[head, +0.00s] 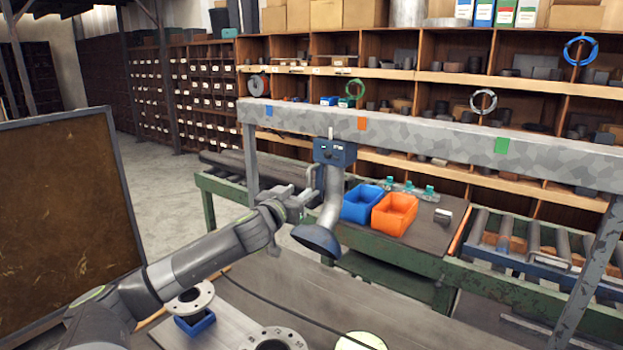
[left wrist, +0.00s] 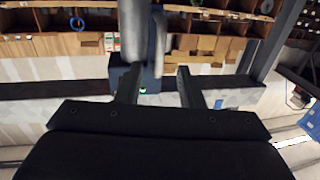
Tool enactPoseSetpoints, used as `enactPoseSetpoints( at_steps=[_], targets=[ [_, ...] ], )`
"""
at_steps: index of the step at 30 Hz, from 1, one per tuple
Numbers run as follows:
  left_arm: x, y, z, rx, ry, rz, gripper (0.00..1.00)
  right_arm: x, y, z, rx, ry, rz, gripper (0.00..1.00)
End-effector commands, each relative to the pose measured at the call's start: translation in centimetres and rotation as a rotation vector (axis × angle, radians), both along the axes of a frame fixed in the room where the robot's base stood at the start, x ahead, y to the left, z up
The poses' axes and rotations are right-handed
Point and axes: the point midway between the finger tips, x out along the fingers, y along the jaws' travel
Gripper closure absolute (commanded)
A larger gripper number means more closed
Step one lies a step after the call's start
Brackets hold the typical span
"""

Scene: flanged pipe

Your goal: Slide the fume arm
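The fume arm is a grey bent duct (head: 332,194) with a dark blue hood (head: 317,239) at its lower end. It hangs from a blue box (head: 335,152) under the grey overhead beam (head: 420,133). Blue, orange and green marks are on the beam; the box is between blue and orange, close to orange. My left gripper (head: 308,196) is just left of the duct. In the left wrist view its two fingers (left wrist: 160,85) are apart, with the duct (left wrist: 153,30) and box (left wrist: 148,80) beyond; contact cannot be told. My right gripper is out of view.
A blue bin (head: 361,203) and an orange bin (head: 395,214) stand on the bench right of the hood. Flanges (head: 272,339) lie on the near table, with a dark cable across it. A brown panel (head: 65,215) stands at left.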

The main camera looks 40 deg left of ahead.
Motion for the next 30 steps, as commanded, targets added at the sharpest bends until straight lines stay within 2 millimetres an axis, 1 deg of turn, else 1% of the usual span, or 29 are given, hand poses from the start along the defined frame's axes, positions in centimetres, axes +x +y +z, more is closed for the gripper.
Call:
enactPoseSetpoints(
  at_steps=[1, 9, 15, 21, 30],
  targets=[
    [0.8, 0.1, 0.3, -0.006, -0.003, 0.000, 0.66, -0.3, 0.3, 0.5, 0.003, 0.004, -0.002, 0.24],
    [4.4, 1.4, 0.3, -0.005, -0.002, 0.001, 0.66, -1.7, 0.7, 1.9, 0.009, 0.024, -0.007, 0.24],
    [6.7, 2.1, 0.2, -0.003, -0.001, 0.000, 0.66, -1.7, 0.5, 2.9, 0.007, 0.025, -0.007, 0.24],
    [8.2, 2.6, 0.1, -0.002, -0.001, 0.000, 0.66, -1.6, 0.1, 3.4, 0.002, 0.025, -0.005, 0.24],
    [8.6, 2.7, -0.1, 0.001, 0.000, -0.001, 0.66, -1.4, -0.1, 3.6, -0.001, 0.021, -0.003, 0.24]
  ],
)
